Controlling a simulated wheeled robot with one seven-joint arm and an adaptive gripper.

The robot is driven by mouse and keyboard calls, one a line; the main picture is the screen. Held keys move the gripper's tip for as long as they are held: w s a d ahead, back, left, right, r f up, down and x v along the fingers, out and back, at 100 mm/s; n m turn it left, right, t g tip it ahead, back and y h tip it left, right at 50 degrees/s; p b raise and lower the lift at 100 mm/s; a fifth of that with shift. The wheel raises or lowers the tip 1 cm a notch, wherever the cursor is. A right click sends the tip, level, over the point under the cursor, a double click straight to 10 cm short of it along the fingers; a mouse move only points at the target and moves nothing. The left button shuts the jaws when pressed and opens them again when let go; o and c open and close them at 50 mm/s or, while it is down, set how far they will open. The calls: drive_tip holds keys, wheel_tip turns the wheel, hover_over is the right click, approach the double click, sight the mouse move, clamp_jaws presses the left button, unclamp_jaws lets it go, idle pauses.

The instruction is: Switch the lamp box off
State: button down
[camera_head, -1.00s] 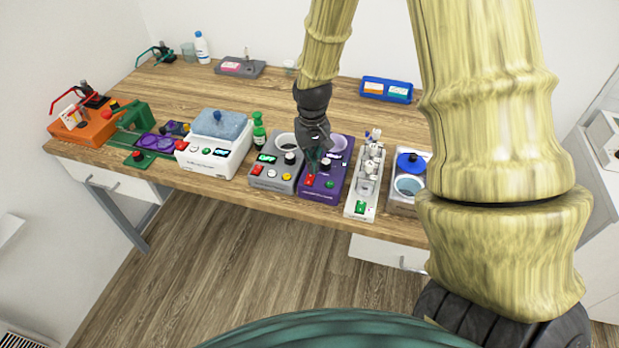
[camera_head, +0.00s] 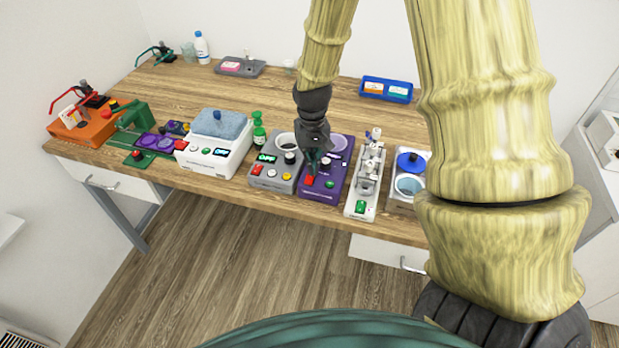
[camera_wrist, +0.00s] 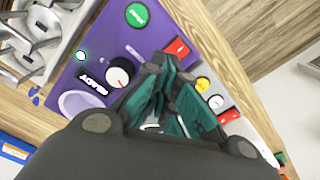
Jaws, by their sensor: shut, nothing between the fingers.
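My gripper (camera_head: 313,168) is shut and empty, pointing down over the front of a purple box (camera_head: 323,188). I cannot read a label that marks any box as the lamp box. The purple box has a red button (camera_head: 309,181), a green button (camera_head: 329,184), a dark-based knob and a round pale top. In the wrist view my fingertips (camera_wrist: 163,70) are close to its red button (camera_wrist: 177,48); I cannot tell whether they touch.
A grey box (camera_head: 271,174) with a display and red, yellow and white buttons stands close left of the purple box. A white device (camera_head: 361,208) with metal parts stands close right. A white box (camera_head: 206,163) is farther left.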

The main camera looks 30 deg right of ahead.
drive_tip(key=shift+f+b, duration=0.35)
drive_tip(key=shift+f, duration=0.55)
idle(0.6)
drive_tip(key=shift+r, duration=0.1)
wheel_tip(320, 180, up, 7)
drive_tip(key=p, duration=0.6)
idle(0.5)
idle(0.4)
